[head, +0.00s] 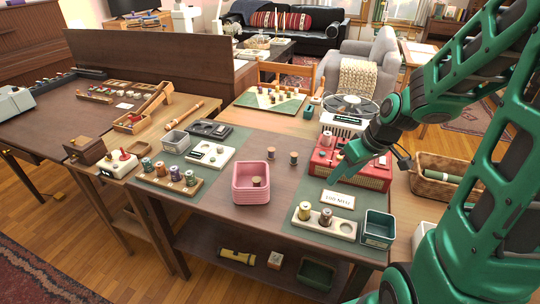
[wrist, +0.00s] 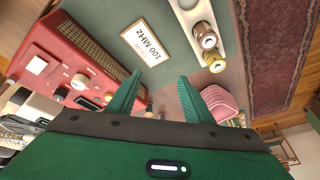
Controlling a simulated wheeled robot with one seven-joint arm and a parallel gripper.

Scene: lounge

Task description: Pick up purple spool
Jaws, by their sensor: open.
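My gripper (head: 338,172) is open and empty above the table, beside the red radio; its two green fingers show apart in the wrist view (wrist: 160,77). A mauve-brown spool (head: 325,216) stands in the pale tray (head: 344,229) at the right front, beside a yellowish spool (head: 305,210). The same pair shows in the wrist view, the mauve one (wrist: 207,40) and the gold one (wrist: 214,62). I cannot tell surely which spool is the purple one.
The red radio (head: 365,177), a 100 MHz card (head: 338,199) and a dark green bin (head: 378,229) crowd the right side.

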